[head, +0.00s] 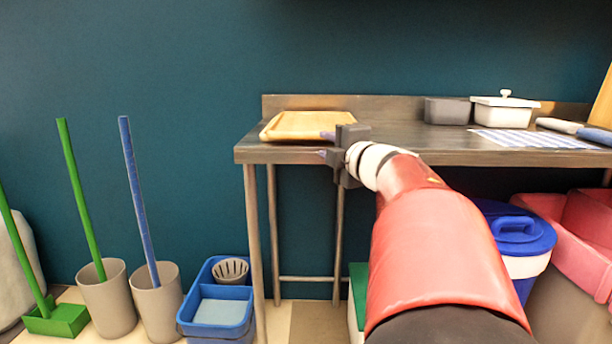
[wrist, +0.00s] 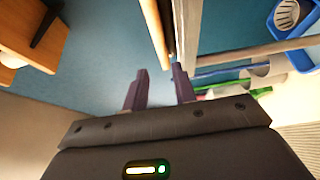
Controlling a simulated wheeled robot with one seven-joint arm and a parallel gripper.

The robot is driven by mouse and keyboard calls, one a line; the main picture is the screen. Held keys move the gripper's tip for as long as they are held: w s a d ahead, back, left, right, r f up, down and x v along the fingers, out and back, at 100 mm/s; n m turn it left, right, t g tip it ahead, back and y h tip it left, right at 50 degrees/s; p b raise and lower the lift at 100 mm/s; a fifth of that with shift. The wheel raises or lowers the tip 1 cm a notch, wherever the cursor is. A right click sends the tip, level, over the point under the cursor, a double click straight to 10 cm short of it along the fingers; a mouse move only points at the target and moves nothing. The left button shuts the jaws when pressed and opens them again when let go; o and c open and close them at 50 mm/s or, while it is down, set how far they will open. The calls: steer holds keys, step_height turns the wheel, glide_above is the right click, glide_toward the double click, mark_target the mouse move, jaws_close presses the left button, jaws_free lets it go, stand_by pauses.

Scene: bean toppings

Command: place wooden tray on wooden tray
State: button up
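A light wooden tray (head: 305,124) lies flat on the left end of the metal table. Only one tray shape can be made out; I cannot tell whether it is a stack. My gripper (head: 326,145) is at the table's front edge, just right of and in front of the tray, with its fingers pointing left. In the wrist view my gripper (wrist: 158,92) shows two dark fingers spread apart with nothing between them. A light wooden strip, apparently the tray seen edge-on (wrist: 154,28), lies beyond the fingertips, apart from them.
The metal table (head: 400,143) also bears a grey container (head: 447,111), a white lidded container (head: 504,108) and a striped cloth (head: 533,139) to the right. Below stand a blue-lidded bin (head: 521,235) and pink bins (head: 580,225). Blue crates (head: 217,312) and handled tools stand left on the floor.

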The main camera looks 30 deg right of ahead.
steer(key=s+a+f+m+g, duration=0.6)
steer(key=s+a+f+m, duration=0.2)
steer(key=s+a+f, duration=0.3)
steer(key=s+a+f+m+g+y, duration=0.1)
steer(key=s+a+f+m+g, duration=0.5)
steer(key=a+f, duration=0.8)
steer(key=s+f+m, duration=0.2)
steer(key=s+m, duration=0.1)
steer(key=s, duration=0.2)
steer(key=shift+s+a+f+y, duration=0.15)
steer(key=shift+a+f+y, duration=0.05)
steer(key=shift+a+y, duration=0.1)
step_height(320, 180, up, 4)
steer(key=p, duration=0.4)
steer(key=shift+r, duration=0.1)
